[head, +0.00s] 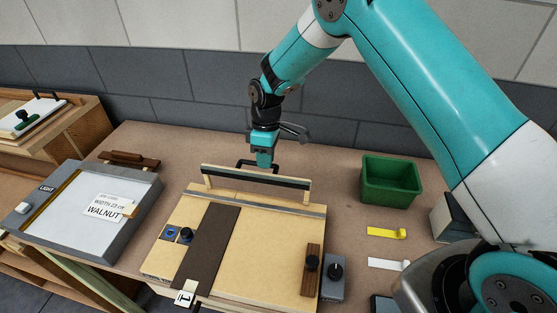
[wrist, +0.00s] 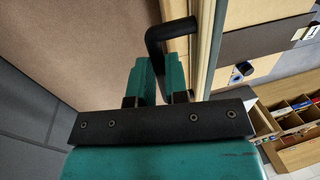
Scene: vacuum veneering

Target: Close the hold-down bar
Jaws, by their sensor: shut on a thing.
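The hold-down bar (head: 256,178) stands raised above the back edge of the light wooden press board (head: 265,240), with a pale arm at each end. Its black handle (head: 243,165) rises from the bar's middle, and it also shows in the wrist view (wrist: 168,30). My gripper (head: 264,163) is above the bar, shut on this handle. In the wrist view, the handle runs down between the teal fingers (wrist: 160,75). A dark brown veneer strip (head: 210,245) lies across the board.
A green bin (head: 390,182) stands right of the bar. A grey light box (head: 90,215) with a walnut card (head: 103,209) is at left. A wooden block with a black knob (head: 312,262) sits on the board's right side. The bench behind the bar is clear.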

